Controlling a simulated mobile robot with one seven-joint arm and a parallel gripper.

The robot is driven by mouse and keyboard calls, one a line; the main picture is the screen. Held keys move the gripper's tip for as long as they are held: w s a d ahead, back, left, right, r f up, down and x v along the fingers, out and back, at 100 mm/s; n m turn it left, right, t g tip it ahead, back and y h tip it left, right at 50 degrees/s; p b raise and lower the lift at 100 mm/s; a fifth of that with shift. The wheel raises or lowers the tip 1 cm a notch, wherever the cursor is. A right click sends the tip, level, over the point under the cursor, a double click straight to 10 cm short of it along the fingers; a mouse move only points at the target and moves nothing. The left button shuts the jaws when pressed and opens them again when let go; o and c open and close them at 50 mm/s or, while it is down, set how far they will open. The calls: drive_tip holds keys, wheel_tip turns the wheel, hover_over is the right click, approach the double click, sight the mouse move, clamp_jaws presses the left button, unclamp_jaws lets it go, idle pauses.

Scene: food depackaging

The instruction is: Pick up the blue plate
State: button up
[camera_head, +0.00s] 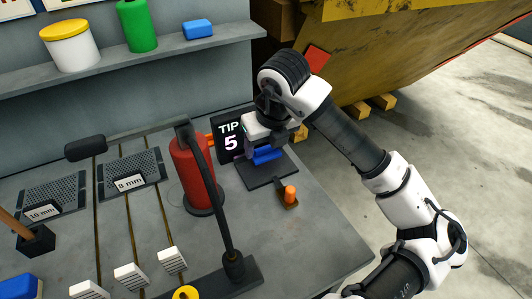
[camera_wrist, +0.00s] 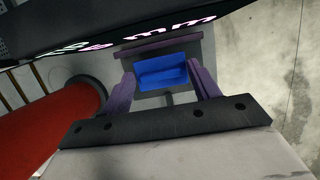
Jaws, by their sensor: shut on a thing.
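The blue plate (camera_head: 266,156) is a small blue block-like piece over a dark pad at the right of the bench in the head view. It also shows in the wrist view, where the blue plate (camera_wrist: 162,72) has a recessed face and lies between two purple fingers. My gripper (camera_head: 258,146) is above the pad, and in the wrist view my gripper (camera_wrist: 163,78) is shut on the plate's two sides. Whether the plate touches the pad cannot be told.
A dark pad (camera_head: 272,180) lies below. The black "TIP 5" sign (camera_head: 229,136) and a red cylinder (camera_head: 193,170) stand close on the left. An orange-knobbed piece (camera_head: 289,196) is in front. The bench's right front is clear.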

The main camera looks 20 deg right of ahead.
sight(266, 149)
wheel_tip(266, 149, up, 16)
drive_tip(key=b, duration=0.4)
